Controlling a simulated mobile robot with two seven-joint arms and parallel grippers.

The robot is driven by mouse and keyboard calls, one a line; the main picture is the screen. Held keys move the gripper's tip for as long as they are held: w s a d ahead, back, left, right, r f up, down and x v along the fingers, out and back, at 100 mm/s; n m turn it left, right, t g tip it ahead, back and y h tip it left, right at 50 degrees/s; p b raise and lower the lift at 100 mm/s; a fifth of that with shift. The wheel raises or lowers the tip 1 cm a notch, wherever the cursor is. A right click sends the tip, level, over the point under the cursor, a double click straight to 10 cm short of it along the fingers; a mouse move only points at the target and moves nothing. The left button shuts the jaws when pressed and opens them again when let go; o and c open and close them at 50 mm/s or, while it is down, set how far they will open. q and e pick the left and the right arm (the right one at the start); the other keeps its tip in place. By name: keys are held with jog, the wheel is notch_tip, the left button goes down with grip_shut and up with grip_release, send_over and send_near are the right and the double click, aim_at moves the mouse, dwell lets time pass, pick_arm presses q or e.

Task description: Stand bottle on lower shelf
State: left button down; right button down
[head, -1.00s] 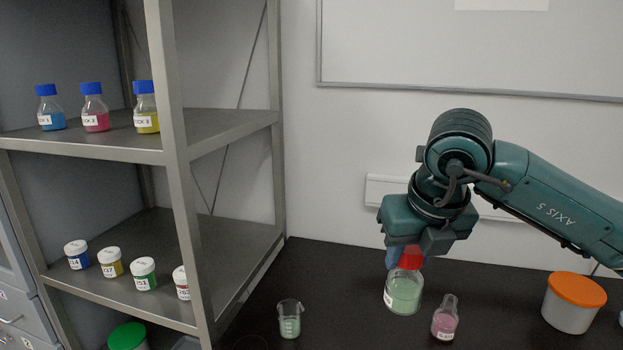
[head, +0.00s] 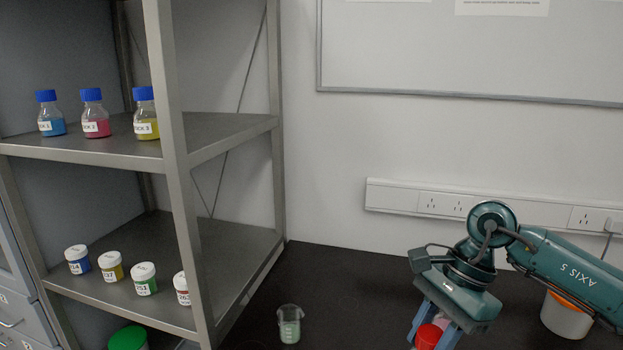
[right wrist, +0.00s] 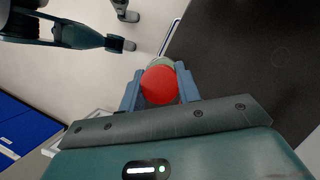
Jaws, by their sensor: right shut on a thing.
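The bottle shows mainly by its red cap (head: 428,337) at the bottom edge of the head view; its body is cut off there. My right gripper (head: 432,330) is shut on it, with a blue finger on either side of the cap. In the right wrist view the red cap (right wrist: 159,85) sits between the fingers, with a bit of pale green bottle behind it. The lower shelf (head: 228,255) of the grey rack is at the left of the head view, well left of the gripper.
Several white-capped jars (head: 111,267) line the lower shelf's front; its right and rear parts are bare. Blue-capped bottles (head: 96,115) stand on the upper shelf. A rack post (head: 180,190) rises at the front.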

pick_arm(q)
jog(key=shift+s+a+p, duration=0.15)
jog(key=shift+a+p, duration=0.05)
jog(key=shift+p, duration=0.15)
pick_arm(e)
jog(key=s+d+f+n+g+h, duration=0.2)
jog(key=s+f+n+h, duration=0.2)
jog(key=n, duration=0.9)
jog(key=shift+s+f+n+g, duration=0.3)
jog(key=shift+f, duration=0.3)
